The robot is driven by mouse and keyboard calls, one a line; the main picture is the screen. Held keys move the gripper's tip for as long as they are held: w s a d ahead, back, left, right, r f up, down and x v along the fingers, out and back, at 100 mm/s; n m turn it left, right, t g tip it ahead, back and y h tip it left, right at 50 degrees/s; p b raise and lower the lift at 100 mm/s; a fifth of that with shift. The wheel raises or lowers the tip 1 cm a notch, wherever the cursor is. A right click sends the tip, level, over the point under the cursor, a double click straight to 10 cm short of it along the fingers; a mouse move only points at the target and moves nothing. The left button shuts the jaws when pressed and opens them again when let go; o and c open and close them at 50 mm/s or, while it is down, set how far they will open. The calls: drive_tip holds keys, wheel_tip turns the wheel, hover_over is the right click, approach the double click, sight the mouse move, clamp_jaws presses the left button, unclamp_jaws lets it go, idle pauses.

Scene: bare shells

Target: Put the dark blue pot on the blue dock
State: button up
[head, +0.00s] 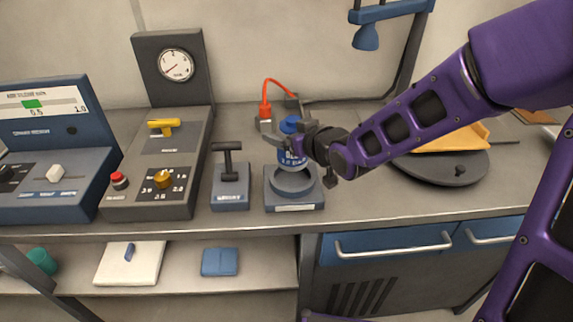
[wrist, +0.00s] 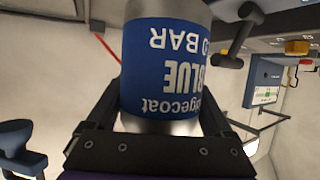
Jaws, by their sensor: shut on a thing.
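The dark blue pot (head: 291,152) is a can with a blue label, white lettering and a blue top in the head view. My gripper (head: 308,146) is shut on it from the right. The blue dock (head: 294,200) is a blue-grey square base with a round collar and a white front label, on the counter. The pot is at or just above the collar; I cannot tell whether its bottom touches the dock. My fingers hide part of the pot.
A lever box (head: 230,188) stands close left of the dock. A red cable plug (head: 266,112) is behind it. A dark round turntable (head: 440,172) with a yellow tray is to the right. A blue drawer (head: 385,245) is below the counter's front edge.

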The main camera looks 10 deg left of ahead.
drive_tip(key=shift+f+b, duration=0.8)
drive_tip(key=shift+f, duration=2.1)
